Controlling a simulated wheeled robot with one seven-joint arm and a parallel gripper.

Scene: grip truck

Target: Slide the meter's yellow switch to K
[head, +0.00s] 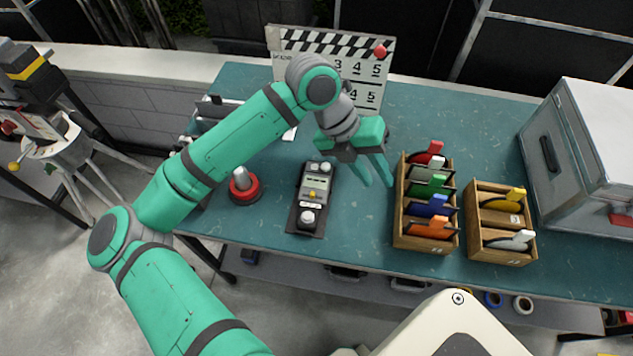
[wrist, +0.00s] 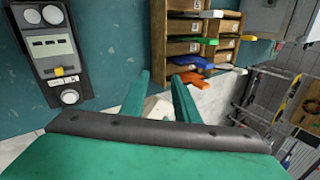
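The meter (head: 315,185) is a dark grey handheld device lying on a dark base on the teal table. Its small yellow switch (head: 312,194) sits below the display, above a pale round knob (head: 307,217). In the wrist view the meter (wrist: 47,47) is at the upper left, with the yellow switch (wrist: 59,72) near its lower end. The letter marks by the switch are too small to read. My gripper (head: 377,184) is to the right of the meter and apart from it. Its two green fingers (wrist: 158,95) are spread, with nothing between them.
A wooden box (head: 400,222) with coloured tabs stands right of my gripper, with a second wooden box (head: 484,255) beyond it. A red-based knob (head: 244,188) stands left of the meter. A clapperboard (head: 378,68) is at the back, a grey case (head: 585,150) at the right.

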